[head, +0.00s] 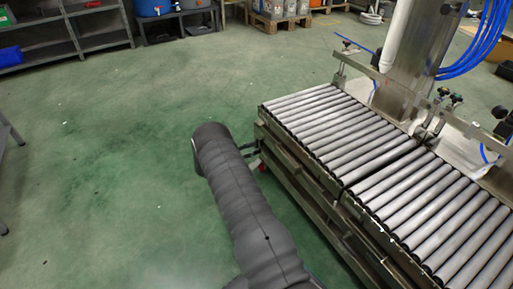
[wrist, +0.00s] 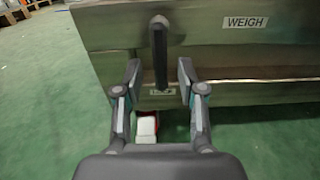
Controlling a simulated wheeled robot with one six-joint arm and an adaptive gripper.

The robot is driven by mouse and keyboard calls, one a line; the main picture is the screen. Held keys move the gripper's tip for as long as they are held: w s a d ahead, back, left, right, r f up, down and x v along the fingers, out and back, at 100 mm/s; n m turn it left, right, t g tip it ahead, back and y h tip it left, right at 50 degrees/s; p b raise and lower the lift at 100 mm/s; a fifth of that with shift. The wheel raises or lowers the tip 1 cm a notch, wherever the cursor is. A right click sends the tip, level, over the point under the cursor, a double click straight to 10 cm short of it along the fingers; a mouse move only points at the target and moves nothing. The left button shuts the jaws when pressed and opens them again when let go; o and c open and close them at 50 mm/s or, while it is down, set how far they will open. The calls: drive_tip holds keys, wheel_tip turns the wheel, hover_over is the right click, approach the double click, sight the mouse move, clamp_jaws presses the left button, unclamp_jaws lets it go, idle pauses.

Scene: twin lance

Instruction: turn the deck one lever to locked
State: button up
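A dark upright lever (wrist: 159,40) stands out from the metal side panel (wrist: 220,60) in the wrist view. My gripper (wrist: 160,82) is open, with one finger on each side of the lever's lower end. I cannot tell whether the fingers touch it. A small label (wrist: 162,92) lies below the lever, too small to read. In the head view my gripper (head: 249,152) is at the near left corner of the roller deck (head: 315,110), mostly hidden behind my arm. The lever cannot be made out there.
A label reading WEIGH (wrist: 246,22) is on the panel to the right. A red and white object (wrist: 146,126) is below the panel, behind my gripper. A second roller deck (head: 440,215) adjoins the first. Green floor (head: 110,170) to the left is open.

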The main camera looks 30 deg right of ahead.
drive_tip(key=a, duration=1)
drive_tip(key=shift+w, duration=0.3)
